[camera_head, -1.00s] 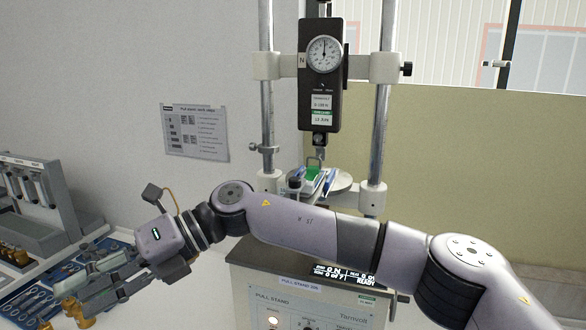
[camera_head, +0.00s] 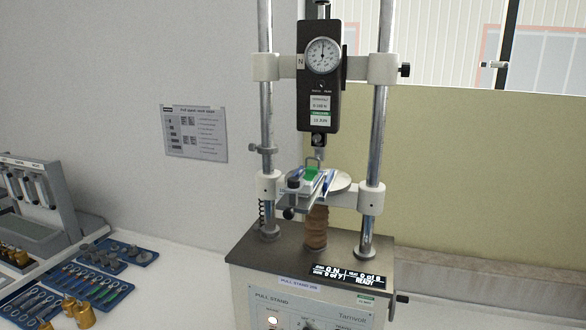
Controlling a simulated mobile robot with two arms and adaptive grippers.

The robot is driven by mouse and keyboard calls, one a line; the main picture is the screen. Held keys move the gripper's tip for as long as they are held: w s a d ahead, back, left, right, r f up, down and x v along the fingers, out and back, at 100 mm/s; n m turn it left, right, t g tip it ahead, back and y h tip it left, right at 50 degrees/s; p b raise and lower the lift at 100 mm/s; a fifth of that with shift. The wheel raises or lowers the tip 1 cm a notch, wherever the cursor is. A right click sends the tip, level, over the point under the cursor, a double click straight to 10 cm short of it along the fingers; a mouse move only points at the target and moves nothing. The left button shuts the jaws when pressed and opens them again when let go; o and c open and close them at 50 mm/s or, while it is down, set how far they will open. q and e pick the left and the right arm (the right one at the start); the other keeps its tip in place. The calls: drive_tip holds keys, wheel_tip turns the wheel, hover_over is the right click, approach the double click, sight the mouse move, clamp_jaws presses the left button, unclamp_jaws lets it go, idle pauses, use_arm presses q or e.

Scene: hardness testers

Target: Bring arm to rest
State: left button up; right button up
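No arm and no gripper of mine shows in the head view now. The pull stand (camera_head: 310,290) stands on the white bench with its two steel columns. Its black force gauge (camera_head: 320,95) with a round dial hangs between the columns. Below the gauge hook is a small round table (camera_head: 343,183) with a clamp holding a green and blue piece (camera_head: 312,175). A brown bellows (camera_head: 316,228) is under it. The small display (camera_head: 347,276) reads READY.
At the left, blue trays (camera_head: 110,252) hold several metal parts, with brass weights (camera_head: 83,314) near the front. A grey rack (camera_head: 32,215) stands at the left edge. White bench between the trays and the stand (camera_head: 175,275) is clear. A notice (camera_head: 194,133) is on the wall.

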drive_tip(key=s+d+f+m+g+h, duration=0.3)
drive_tip(key=s+d+f+g, duration=0.2)
drive_tip(key=s+d+f, duration=0.65)
drive_tip(key=s+d+f+m+g+h, duration=0.1)
drive_tip(key=s+d+f+g, duration=0.25)
drive_tip(key=s, duration=0.45)
drive_tip(key=s+d+f+m+g+h, duration=0.1)
drive_tip(key=s+d+f+g, duration=0.1)
drive_tip(key=s+d, duration=0.35)
drive_tip(key=s+a+f+b, duration=0.1)
drive_tip(key=s+f+b, duration=0.1)
drive_tip(key=f, duration=1.4)
drive_tip(key=s+a+f+b, duration=0.1)
drive_tip(key=f+b, duration=0.2)
drive_tip(key=f, duration=1.3)
use_arm(q)
wheel_tip(320, 180, down, 8)
drive_tip(key=b, duration=0.3)
drive_tip(key=shift+f, duration=0.25)
use_arm(e)
drive_tip(key=s+d+f+g, duration=0.2)
drive_tip(key=s+d+f, duration=0.1)
drive_tip(key=s+f, duration=1.3)
wheel_tip(320, 180, down, 3)
drive_tip(key=shift+s+d+r, duration=0.15)
drive_tip(key=shift+s, duration=0.15)
use_arm(q)
drive_tip(key=shift+c, duration=0.2)
use_arm(e)
drive_tip(key=shift+c, duration=0.3)
